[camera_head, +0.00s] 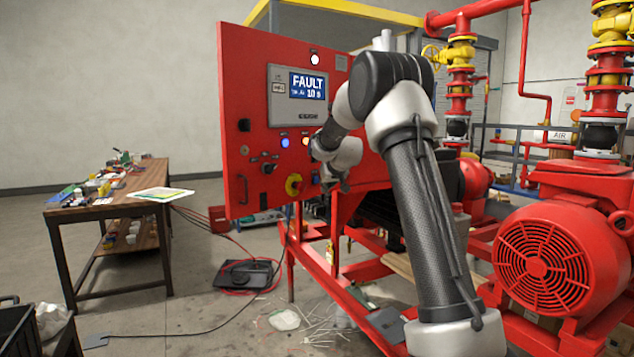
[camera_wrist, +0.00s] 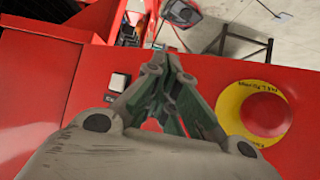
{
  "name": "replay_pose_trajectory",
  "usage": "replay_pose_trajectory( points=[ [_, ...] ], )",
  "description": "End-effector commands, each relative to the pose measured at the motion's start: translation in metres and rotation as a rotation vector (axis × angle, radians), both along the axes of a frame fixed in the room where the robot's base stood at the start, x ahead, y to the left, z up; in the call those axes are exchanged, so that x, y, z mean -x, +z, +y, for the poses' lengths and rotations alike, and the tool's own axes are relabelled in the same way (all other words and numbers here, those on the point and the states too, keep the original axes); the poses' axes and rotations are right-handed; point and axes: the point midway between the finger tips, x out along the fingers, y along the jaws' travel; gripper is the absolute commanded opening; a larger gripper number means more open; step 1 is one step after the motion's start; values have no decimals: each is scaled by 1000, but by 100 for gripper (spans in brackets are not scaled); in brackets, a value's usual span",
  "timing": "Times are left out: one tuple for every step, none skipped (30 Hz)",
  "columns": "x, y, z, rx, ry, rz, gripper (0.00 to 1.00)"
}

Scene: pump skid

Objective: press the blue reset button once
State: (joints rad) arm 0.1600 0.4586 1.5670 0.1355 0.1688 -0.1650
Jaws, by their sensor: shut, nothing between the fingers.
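A small round blue lit element (camera_head: 285,142) sits on the red control panel (camera_head: 236,90), below the display; I cannot tell whether it is a button or a lamp. No blue button shows in the wrist view, where a small whitish square button (camera_wrist: 118,82) sits left of my gripper. My gripper (camera_wrist: 167,62) is shut and empty, its fingertips over the panel area between that button and the emergency stop. In the head view, my wrist and gripper are at the panel's right side, partly covering its lower right controls. Contact cannot be told.
A red emergency stop on a yellow disc (camera_wrist: 265,110) is close right of my gripper. The display (camera_head: 307,85) reads FAULT. Other knobs (camera_head: 268,169) and an amber light (camera_head: 305,141) share the panel. A red motor (camera_head: 550,255) stands right; a cluttered table (camera_head: 110,207) stands left.

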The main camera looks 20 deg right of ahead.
Motion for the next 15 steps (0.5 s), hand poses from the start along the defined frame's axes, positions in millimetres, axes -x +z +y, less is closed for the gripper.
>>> replay_pose_trajectory(
  points=[
    [0, 0, 0, 0, 0, 0, 0],
    [0, 0, 0, 0, 0, 0, 0],
    [0, 0, 0, 0, 0, 0, 0],
    [0, 0, 0, 0, 0, 0, 0],
    [0, 0, 0, 0, 0, 0, 0],
    [0, 0, 0, 0, 0, 0, 0],
    [0, 0, 0, 0, 0, 0, 0],
    [0, 0, 0, 0, 0, 0, 0],
    [-1, 0, 0, 0, 0, 0, 0],
    [-1, 0, 1, 0, 0, 0, 0],
    [-2, 0, 1, 0, 0, 0, 0],
    [-3, 0, 2, 0, 0, 1, 0],
    [-4, 0, 2, -1, 1, 1, 0],
    [-5, 0, 3, 0, 1, 1, 0],
    [-7, 0, 3, 0, 1, 1, 0]
  ],
)
